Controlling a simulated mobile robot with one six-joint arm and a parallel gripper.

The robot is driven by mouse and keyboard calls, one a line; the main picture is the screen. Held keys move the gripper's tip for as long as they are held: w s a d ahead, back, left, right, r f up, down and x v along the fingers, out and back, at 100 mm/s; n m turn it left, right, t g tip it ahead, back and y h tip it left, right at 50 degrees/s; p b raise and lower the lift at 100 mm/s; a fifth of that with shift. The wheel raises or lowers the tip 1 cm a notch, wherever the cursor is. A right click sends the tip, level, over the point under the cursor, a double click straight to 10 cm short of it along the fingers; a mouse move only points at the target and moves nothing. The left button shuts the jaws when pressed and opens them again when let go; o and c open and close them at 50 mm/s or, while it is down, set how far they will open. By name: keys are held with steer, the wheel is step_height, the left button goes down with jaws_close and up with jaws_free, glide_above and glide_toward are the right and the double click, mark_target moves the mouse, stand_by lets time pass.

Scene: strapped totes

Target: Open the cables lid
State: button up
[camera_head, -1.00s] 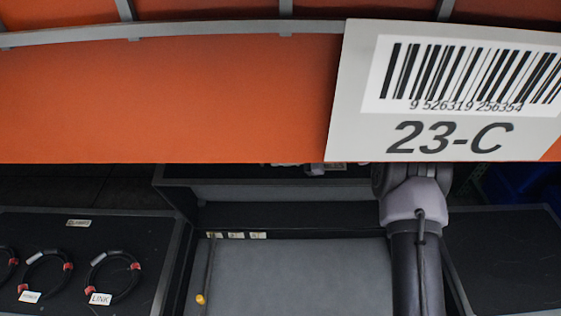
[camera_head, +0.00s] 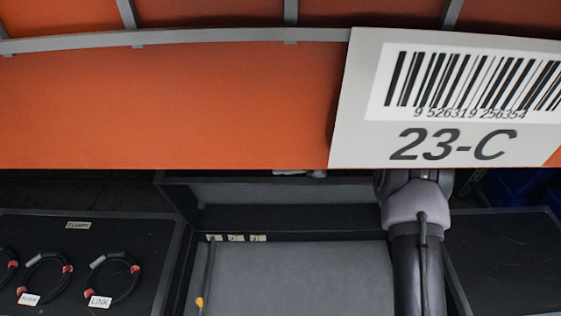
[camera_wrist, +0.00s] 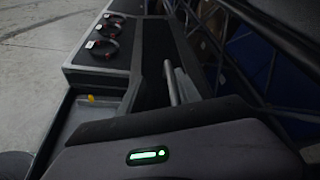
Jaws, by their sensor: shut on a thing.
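My gripper (camera_wrist: 174,84) shows only in part in the wrist view, ahead of the dark housing with a green light. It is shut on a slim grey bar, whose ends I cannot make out. In the head view my arm rises at the right and its end is hidden behind an orange panel. Dark cable coils (camera_head: 112,277) with red bands and white tags, one reading LINK, lie on a dark surface at the left. They also show in the wrist view (camera_wrist: 106,32). No lid clearly marked for cables is readable.
The orange panel (camera_head: 160,105) with a white 23-C barcode label (camera_head: 450,100) covers the head view's upper half. Below it is an open grey-floored compartment (camera_head: 300,275) with a thin yellow-ended rod (camera_head: 201,300) at its left. Bare floor (camera_wrist: 45,30) lies left in the wrist view.

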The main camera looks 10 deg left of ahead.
steer(key=p+v, duration=0.3)
steer(key=v, duration=1.4)
